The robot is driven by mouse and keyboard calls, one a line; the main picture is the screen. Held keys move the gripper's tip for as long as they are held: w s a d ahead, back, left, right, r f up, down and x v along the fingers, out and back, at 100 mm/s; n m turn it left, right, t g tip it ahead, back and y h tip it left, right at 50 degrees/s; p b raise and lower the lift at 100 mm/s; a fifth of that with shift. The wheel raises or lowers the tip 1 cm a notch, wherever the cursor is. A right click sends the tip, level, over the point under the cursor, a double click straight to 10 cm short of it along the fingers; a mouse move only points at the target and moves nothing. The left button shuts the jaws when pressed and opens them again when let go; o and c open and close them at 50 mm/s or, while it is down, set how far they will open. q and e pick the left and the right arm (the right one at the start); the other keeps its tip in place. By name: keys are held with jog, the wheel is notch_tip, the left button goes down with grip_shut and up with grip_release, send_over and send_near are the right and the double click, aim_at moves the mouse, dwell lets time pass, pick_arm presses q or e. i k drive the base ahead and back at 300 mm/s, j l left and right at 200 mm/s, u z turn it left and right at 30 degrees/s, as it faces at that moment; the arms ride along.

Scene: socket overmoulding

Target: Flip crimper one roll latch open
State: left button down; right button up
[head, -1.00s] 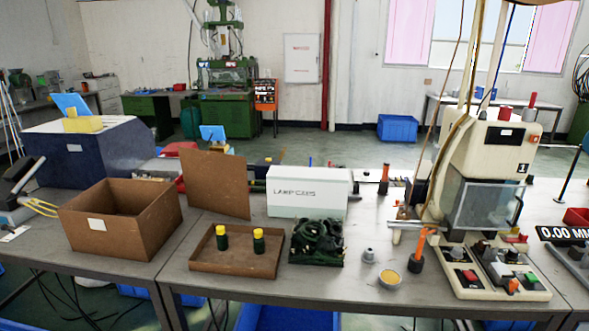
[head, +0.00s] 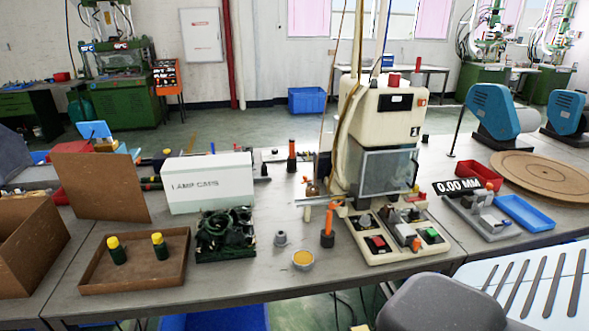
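The crimper marked 1 (head: 390,115) is a tall cream machine right of the middle of the bench, with a clear guard (head: 385,172) on its front. Its base (head: 395,236) carries red, green and orange controls. Its roll latch is too small to pick out for sure. A thin metal rod and an orange-handled part (head: 327,222) are at its lower left. Neither of my grippers is in view.
A white lamp box (head: 208,184), a tray with two green-and-yellow bottles (head: 135,262) and a dark green coiled part (head: 225,236) stand left of the crimper. A gauge (head: 482,217), blue tray (head: 525,212) and round wooden board (head: 540,175) are at right. A grey rounded shape (head: 430,303) fills the lower right front.

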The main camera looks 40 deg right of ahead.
aim_at(304, 177)
jog(key=i+l+u, duration=0.15)
jog(key=l+u, duration=0.2)
jog(key=l, duration=0.45)
jog(key=l+u, duration=0.35)
jog(key=l, duration=0.4)
